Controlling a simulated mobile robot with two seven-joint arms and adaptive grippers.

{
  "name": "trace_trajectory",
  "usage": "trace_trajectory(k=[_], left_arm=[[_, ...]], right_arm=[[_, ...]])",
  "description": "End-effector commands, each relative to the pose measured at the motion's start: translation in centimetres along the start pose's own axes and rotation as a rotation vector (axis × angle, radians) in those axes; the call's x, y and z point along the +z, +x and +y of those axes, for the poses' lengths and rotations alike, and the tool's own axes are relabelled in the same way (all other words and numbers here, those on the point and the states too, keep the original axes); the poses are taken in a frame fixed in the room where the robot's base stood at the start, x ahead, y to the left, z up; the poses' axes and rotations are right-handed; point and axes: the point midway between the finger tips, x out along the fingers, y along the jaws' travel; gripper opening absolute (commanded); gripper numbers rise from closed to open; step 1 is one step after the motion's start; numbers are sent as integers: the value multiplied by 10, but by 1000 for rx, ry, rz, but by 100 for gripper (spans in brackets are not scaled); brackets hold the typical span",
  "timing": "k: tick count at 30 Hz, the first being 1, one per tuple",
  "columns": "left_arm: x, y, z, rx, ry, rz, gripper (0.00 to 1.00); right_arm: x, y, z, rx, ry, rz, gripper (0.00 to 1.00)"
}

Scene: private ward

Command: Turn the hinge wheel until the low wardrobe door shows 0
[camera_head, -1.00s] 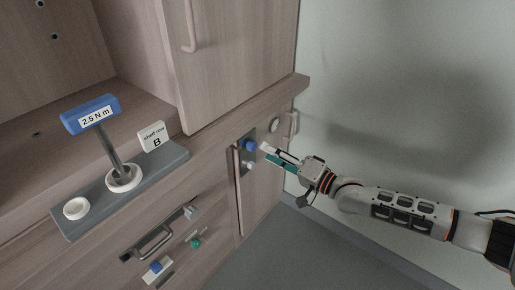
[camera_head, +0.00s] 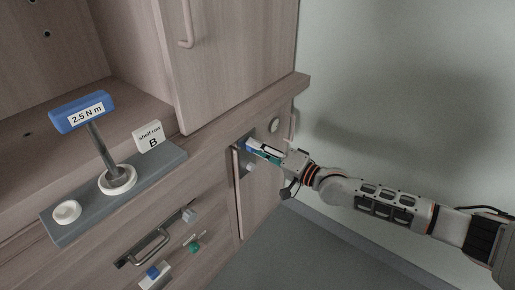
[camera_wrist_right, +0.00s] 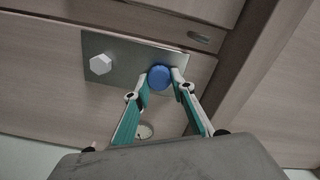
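A metal plate (camera_wrist_right: 125,62) on the low wardrobe door (camera_head: 262,195) carries a blue round knob (camera_wrist_right: 159,77) and a white hexagonal knob (camera_wrist_right: 101,64). In the head view the blue knob (camera_head: 250,144) sits above the pale one (camera_head: 249,167). My right gripper (camera_wrist_right: 161,76) has one fingertip on each side of the blue knob; whether both press on it cannot be told. It also reaches the plate in the head view (camera_head: 255,151). No number is readable on the door. Which knob is the hinge wheel is unclear. My left gripper is out of view.
A drawer handle (camera_head: 152,245) sits below. A wall (camera_head: 420,90) stands at right; open floor (camera_head: 290,255) lies below.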

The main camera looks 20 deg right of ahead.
Motion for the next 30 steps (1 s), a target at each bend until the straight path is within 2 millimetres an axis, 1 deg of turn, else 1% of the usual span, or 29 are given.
trace_trajectory(k=[8, 14, 20, 30], left_arm=[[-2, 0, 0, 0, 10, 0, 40], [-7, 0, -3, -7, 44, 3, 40], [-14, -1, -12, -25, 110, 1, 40], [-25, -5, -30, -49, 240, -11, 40]], right_arm=[[0, 0, -1, -1, -27, 1, 2], [-2, 0, -3, -2, -119, 2, 3], [-2, 1, -6, -4, -281, 4, 3], [-1, 1, -6, -2, -605, 3, 3]])
